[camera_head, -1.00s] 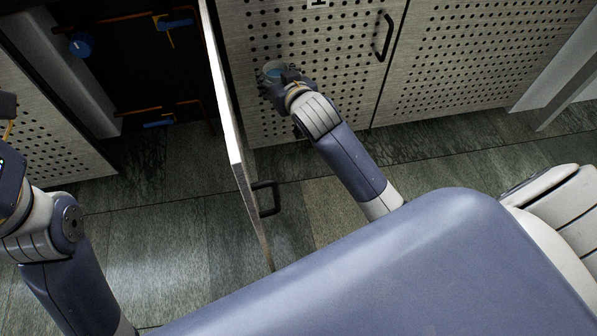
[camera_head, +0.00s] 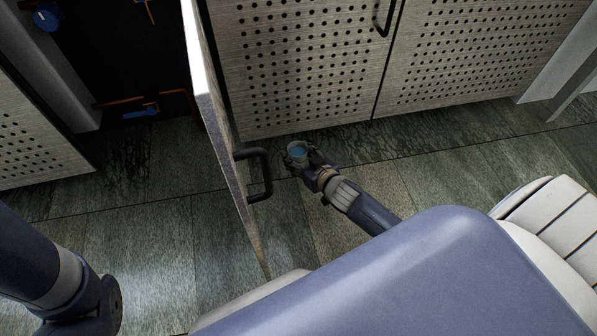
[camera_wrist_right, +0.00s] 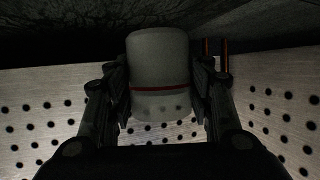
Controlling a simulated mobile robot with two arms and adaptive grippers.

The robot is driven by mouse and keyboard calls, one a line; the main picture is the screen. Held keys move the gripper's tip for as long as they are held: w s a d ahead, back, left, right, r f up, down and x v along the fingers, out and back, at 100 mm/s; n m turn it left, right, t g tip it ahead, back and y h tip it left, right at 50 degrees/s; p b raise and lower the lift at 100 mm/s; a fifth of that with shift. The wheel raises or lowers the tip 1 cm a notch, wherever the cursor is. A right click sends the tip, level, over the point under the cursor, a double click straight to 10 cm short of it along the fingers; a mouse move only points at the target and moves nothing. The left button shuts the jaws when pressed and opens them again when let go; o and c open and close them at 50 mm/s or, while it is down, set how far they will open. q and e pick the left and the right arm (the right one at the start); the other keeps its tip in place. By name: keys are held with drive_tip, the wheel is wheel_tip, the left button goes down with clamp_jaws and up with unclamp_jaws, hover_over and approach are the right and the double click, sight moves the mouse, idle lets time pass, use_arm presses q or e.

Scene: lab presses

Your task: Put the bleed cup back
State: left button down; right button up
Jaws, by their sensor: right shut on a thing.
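The bleed cup (camera_head: 297,152) is a small round cup with a bluish inside, seen from above in the head view, above the floor and to the right of the open door. My right gripper (camera_head: 302,160) is shut on it. In the right wrist view the cup (camera_wrist_right: 158,70) is pale and cloudy with a thin red line around it, between the two dark fingers of my right gripper (camera_wrist_right: 160,92). My left gripper is out of view; only part of the left arm shows at the lower left.
An open door panel (camera_head: 222,130) with a black handle (camera_head: 262,175) stands edge-on just left of the cup. Left of it is a dark open bay with orange pipes, a blue knob (camera_head: 46,18) and a blue-handled valve (camera_head: 141,112). Perforated closed panels (camera_head: 300,70) stand behind.

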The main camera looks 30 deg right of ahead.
drive_tip(key=shift+f+b, duration=1.75)
drive_tip(key=shift+f, duration=0.85)
drive_tip(key=shift+f, duration=0.1)
drive_tip(key=shift+f, duration=0.1)
drive_tip(key=o, duration=1.2)
drive_tip(key=shift+c, duration=0.2)
